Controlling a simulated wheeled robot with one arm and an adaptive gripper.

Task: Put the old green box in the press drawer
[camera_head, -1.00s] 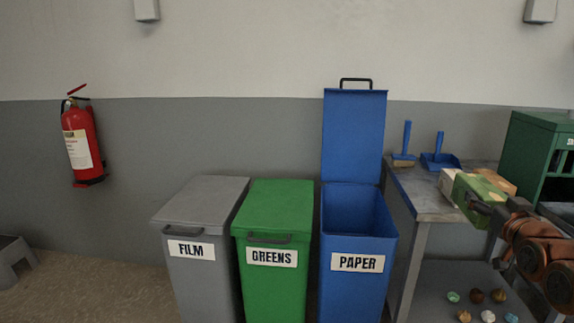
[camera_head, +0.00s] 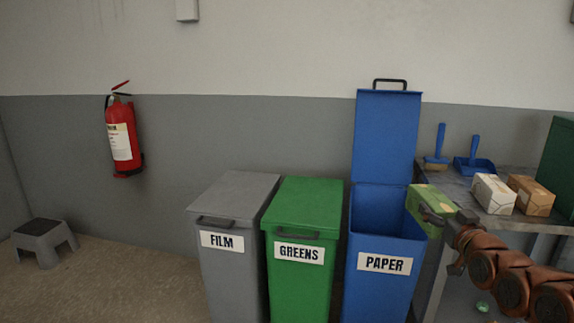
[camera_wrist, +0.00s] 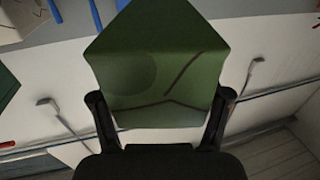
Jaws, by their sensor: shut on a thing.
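The old green box (camera_head: 430,203) is in my gripper (camera_head: 437,214), at the right of the head view. It is held up in front of the workbench's left end, beside the right rim of the open blue PAPER bin. The wrist view shows the green box (camera_wrist: 158,65) between the two dark fingers of my gripper (camera_wrist: 160,115), which are shut on it. A dark curved line and a round darker patch mark its face. I see no press drawer in these frames.
The PAPER bin (camera_head: 385,264) has its lid up. The GREENS bin (camera_head: 302,255) and FILM bin (camera_head: 225,240) are closed. A white box (camera_head: 494,194) and brown box (camera_head: 530,196) sit on the workbench (camera_head: 460,187). A step stool (camera_head: 44,240) stands far left; open floor lies between.

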